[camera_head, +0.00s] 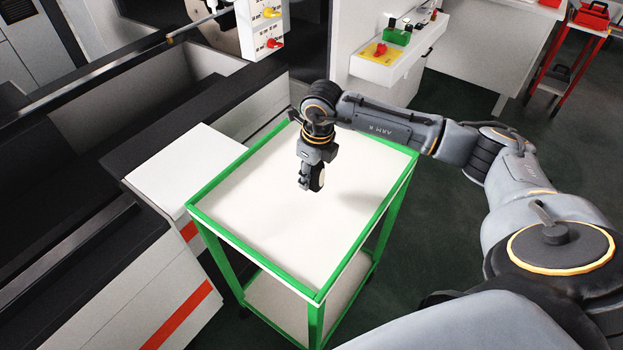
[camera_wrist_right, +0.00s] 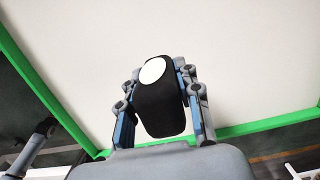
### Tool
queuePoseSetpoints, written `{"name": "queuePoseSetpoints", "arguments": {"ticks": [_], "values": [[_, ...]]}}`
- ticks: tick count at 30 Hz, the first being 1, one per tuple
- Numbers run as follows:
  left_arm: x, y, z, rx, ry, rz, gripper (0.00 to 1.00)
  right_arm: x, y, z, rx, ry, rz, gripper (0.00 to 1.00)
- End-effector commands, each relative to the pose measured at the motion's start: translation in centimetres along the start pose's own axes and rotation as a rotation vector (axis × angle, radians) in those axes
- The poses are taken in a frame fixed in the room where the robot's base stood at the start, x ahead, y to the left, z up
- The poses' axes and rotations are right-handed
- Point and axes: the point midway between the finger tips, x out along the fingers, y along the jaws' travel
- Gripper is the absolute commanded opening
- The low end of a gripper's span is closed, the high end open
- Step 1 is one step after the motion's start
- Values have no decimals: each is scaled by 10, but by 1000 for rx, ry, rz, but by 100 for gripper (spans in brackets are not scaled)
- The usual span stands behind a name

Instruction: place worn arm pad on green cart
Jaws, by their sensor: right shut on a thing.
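The green cart (camera_head: 262,258) stands in the middle of the head view, with a white top inside a green frame and a lower shelf. My right gripper (camera_head: 311,184) is over the middle of the cart top, pointing down. It is shut on the worn arm pad (camera_head: 318,180), a dark piece with a white round face. In the right wrist view the black pad (camera_wrist_right: 162,108) sits between the two fingers of my right gripper (camera_wrist_right: 160,100), with the white cart top (camera_wrist_right: 240,60) behind it. I cannot tell whether the pad touches the top. My left gripper is not in view.
The cart top is otherwise bare. A machine with a white ledge (camera_head: 185,165) stands close on the left. A control panel (camera_head: 262,25) hangs at the back. A white counter (camera_head: 395,60) with a green box is behind. A red rack (camera_head: 570,55) stands far right.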

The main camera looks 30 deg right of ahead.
Motion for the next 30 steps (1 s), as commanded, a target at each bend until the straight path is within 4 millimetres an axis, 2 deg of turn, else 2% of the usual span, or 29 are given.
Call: {"name": "queuePoseSetpoints", "arguments": {"ticks": [1, 6, 17, 18, 20, 21, 30], "values": [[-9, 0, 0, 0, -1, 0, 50, 5, 1, -3, 1, 8, 2, 0], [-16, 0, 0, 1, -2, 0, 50, 24, 1, -5, -1, 3, 1, 0], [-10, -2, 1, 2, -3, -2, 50, 31, 1, -5, -1, 2, 0, 0], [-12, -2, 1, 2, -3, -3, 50, 29, 1, -5, -1, 2, 0, 42], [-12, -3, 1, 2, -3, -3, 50, 29, 1, -5, -1, 2, 1, 54], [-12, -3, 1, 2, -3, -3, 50, 29, 1, -5, -1, 2, 1, 56], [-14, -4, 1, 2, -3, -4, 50, 27, 1, -5, 0, 3, 1, 56]]}}
